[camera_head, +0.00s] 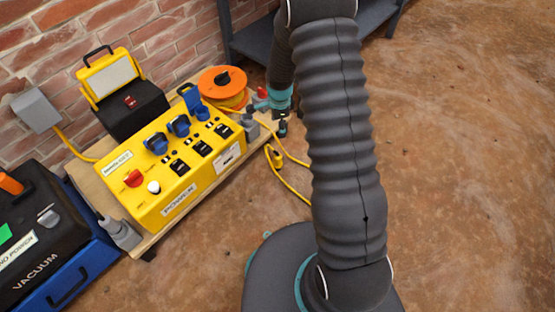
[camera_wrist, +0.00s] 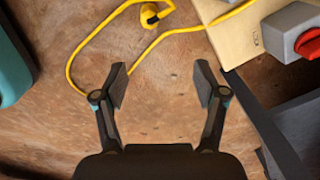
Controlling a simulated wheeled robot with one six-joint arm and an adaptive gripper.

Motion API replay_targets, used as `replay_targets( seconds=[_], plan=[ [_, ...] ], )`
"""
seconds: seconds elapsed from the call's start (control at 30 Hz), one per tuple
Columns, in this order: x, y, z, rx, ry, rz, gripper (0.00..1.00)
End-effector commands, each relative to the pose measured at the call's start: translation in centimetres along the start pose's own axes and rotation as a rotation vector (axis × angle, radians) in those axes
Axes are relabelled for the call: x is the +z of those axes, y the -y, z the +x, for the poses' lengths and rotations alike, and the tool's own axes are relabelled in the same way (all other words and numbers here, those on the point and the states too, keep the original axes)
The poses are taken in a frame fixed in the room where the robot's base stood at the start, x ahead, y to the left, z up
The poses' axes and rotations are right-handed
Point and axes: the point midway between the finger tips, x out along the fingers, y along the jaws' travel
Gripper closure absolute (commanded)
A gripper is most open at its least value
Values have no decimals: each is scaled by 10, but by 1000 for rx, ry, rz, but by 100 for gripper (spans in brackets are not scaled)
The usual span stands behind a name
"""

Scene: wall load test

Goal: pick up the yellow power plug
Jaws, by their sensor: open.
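The yellow power plug (camera_wrist: 150,14) shows at the top of the wrist view, over the brown floor, with its yellow cable looping around it. In the head view the plug (camera_head: 275,158) is beside the right end of the wooden table, below my gripper (camera_head: 283,127). In the wrist view my gripper (camera_wrist: 161,80) is open and nothing is between its fingers. The plug lies beyond the fingertips and apart from them. Whether the plug hangs or rests on the floor I cannot tell.
The wooden table (camera_head: 147,238) holds a yellow power box (camera_head: 178,192), an orange cable reel (camera_head: 222,79) and a work lamp (camera_head: 108,75). A grey box with a red knob (camera_wrist: 292,30) is on the table corner. Open floor (camera_head: 460,170) lies to the right.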

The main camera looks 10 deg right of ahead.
Motion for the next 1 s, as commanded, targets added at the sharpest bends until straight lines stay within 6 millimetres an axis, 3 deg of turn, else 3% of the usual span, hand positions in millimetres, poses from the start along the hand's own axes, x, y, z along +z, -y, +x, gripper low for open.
replay_targets(
  seconds=[0.1,0.2,0.47,0.8,1.0],
  plan=[
    [0,-2,40,33,1,95,28],
    [0,-4,64,49,-1,156,28],
    [0,-8,96,63,-3,217,28],
    [0,-12,155,64,-3,216,28],
    [1,-13,171,61,-3,216,28]
  ],
)
